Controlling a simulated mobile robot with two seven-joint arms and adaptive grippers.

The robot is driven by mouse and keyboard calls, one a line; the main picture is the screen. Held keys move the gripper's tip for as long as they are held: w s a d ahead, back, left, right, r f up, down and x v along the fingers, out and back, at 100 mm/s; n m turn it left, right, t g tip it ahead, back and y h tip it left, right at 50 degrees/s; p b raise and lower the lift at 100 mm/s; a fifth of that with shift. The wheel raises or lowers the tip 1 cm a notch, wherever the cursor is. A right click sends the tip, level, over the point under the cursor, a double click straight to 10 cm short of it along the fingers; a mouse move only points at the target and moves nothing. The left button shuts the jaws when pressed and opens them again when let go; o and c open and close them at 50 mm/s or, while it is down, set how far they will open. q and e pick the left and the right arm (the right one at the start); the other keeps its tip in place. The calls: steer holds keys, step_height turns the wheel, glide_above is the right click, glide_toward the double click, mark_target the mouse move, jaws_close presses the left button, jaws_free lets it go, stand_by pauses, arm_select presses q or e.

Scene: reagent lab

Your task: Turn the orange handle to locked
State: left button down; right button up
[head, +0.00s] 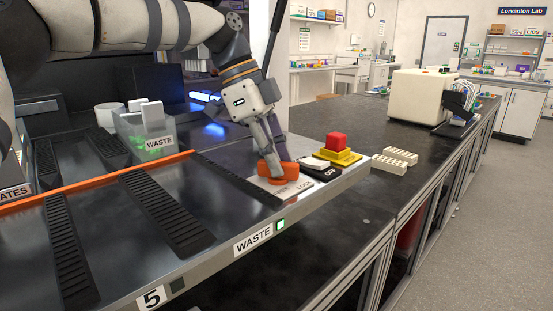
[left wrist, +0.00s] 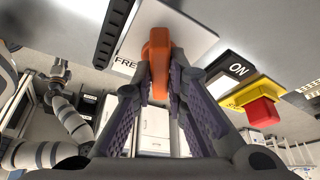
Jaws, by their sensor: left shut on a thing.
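The orange handle (head: 284,173) sits on a pale plate (head: 268,187) at the right end of the metal deck. My left gripper (head: 270,160) reaches down from above, and its fingers are shut on the handle. In the left wrist view, the handle (left wrist: 159,50) lies between the two fingers (left wrist: 160,85), its long side running up the picture. The word LOCK shows on the plate in the head view; part of FREE shows left of the handle in the wrist view. My right gripper (left wrist: 59,70) is small in the wrist view, and its jaws are unclear.
Right of the plate are a black ON switch (head: 321,171) and a red button on a yellow base (head: 336,145). White blocks (head: 394,160) lie farther right. A clear waste bin (head: 145,136) stands behind left. Black ridged strips (head: 165,213) and an orange rail (head: 95,182) cross the deck.

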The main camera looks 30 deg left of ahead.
arm_select(q)
steer(key=m, duration=0.2)
steer(key=m+g+b, duration=0.1)
steer(key=m, duration=0.1)
steer(key=shift+w+f+g, duration=0.15)
steer(key=shift+g, duration=0.15)
steer(key=shift+m+g, duration=0.3)
steer(key=shift+m, duration=0.6)
arm_select(e)
steer(key=shift+s+f+g, duration=0.4)
steer(key=shift+s+f, duration=0.55)
steer(key=shift+s, duration=0.1)
arm_select(q)
steer(key=c, duration=1.6)
jaws_free()
